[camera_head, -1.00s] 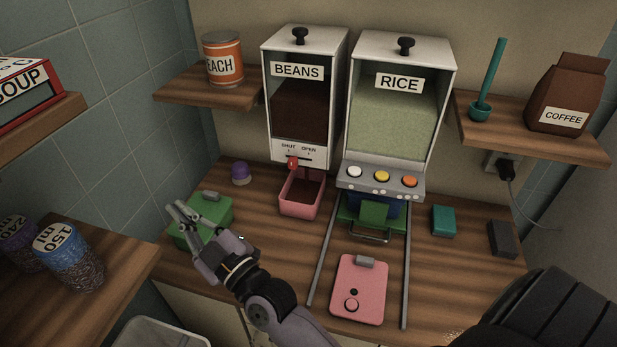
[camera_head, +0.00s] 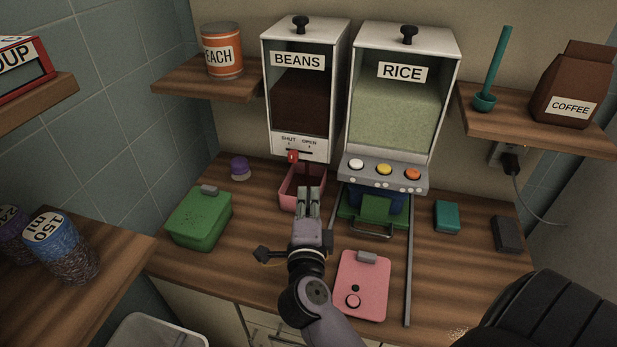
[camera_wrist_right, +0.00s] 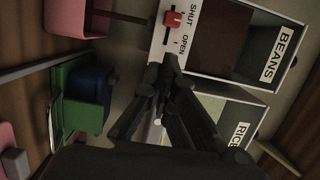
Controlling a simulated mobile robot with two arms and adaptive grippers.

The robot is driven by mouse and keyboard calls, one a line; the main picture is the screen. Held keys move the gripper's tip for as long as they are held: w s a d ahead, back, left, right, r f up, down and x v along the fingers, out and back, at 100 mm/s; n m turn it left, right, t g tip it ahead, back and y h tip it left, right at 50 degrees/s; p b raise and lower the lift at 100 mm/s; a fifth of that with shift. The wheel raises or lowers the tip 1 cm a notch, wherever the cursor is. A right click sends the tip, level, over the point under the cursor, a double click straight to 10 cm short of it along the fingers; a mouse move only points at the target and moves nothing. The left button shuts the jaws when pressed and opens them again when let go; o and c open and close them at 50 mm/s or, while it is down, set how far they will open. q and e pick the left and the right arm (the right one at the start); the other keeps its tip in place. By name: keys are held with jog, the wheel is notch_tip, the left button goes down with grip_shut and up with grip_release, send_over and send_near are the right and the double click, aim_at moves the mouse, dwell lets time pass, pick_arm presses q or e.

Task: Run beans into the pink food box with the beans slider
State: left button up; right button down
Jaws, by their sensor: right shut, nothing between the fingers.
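The beans dispenser (camera_head: 299,104) stands at the back, labelled BEANS, dark beans behind its window. Its red slider knob (camera_head: 293,156) is at the SHUT end of the slot; it also shows in the right wrist view (camera_wrist_right: 172,19). The open pink food box (camera_head: 289,195) sits under the dispenser, its inside partly hidden by my gripper; its edge shows in the right wrist view (camera_wrist_right: 72,15). My right gripper (camera_head: 309,190) is shut and empty, in front of the pink box and below the slider, apart from the knob. My left gripper is not in view.
The rice dispenser (camera_head: 402,110) with several buttons stands to the right. A green box (camera_head: 200,220) is at left, a pink lid (camera_head: 361,286) in front, and a green tray (camera_head: 372,212) between rails. Purple-capped (camera_head: 240,168) and teal (camera_head: 447,217) items flank the counter.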

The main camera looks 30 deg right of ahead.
aim_at(299, 158)
jog(key=p+x, duration=0.1)
jog(key=x, duration=0.7)
jog(key=shift+w+d+r+p, duration=0.1)
jog(key=shift+w+d+p, duration=0.05)
jog(key=shift+p, duration=0.25)
jog(key=shift+w+d, duration=0.35)
jog(key=shift+w, duration=0.15)
jog(key=shift+w+a+p, duration=0.35)
jog(key=shift+a, duration=0.05)
jog(key=shift+w+a, duration=0.5)
jog(key=shift+w, duration=0.1)
